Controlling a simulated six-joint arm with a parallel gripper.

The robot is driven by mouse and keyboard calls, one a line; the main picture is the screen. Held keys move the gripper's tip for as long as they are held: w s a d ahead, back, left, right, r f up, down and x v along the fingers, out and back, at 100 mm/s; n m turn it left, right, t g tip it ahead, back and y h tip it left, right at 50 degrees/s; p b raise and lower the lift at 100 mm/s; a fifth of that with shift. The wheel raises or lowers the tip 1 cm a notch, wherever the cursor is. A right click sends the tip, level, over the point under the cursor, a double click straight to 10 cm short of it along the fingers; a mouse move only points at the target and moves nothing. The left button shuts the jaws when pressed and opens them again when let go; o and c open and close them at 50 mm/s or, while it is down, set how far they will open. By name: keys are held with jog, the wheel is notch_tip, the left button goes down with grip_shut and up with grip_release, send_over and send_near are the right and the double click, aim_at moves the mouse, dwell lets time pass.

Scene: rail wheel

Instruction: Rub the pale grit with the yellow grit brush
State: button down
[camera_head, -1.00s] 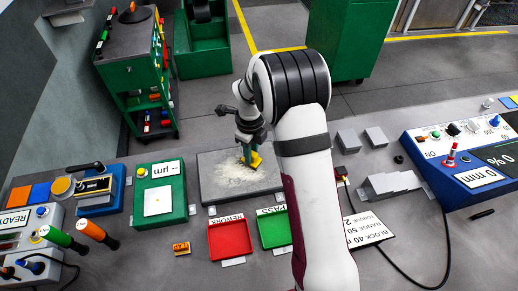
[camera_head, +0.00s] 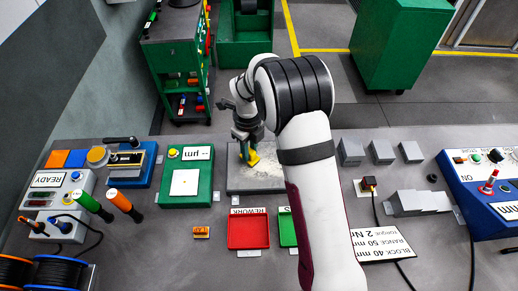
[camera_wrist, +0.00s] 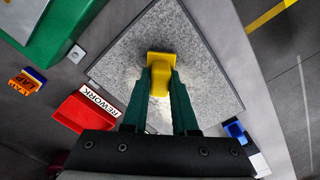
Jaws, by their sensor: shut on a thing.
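The yellow grit brush (camera_head: 251,158) is held upright between the green fingers of my gripper (camera_head: 245,148), over the grey stone plate. In the wrist view the brush (camera_wrist: 158,62) shows between the shut fingers (camera_wrist: 160,85). The pale grit (camera_head: 268,177) is a whitish dusty patch on the plate (camera_head: 240,185). In the wrist view the grit (camera_wrist: 200,82) spreads around and to the right of the brush. The brush is at the grit's left part; I cannot tell if its underside touches the plate. My arm hides the plate's right side in the head view.
A red REWORK tray (camera_head: 249,231) and a green tray (camera_head: 287,228) stand in front of the plate. A green µm box (camera_head: 185,180) is to the left. Grey blocks (camera_head: 381,152) stand to the right. An orange LAP block (camera_head: 202,232) lies at front left.

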jog(key=shift+a, duration=0.8)
jog(key=shift+s+a, duration=0.2)
jog(key=shift+s, duration=0.4)
jog(key=shift+s+d, duration=0.1)
jog(key=shift+d, duration=7.05)
jog(key=shift+s, duration=0.45)
jog(key=shift+s+a, duration=0.15)
jog(key=shift+a, duration=6.95)
notch_tip(320, 180, up, 8)
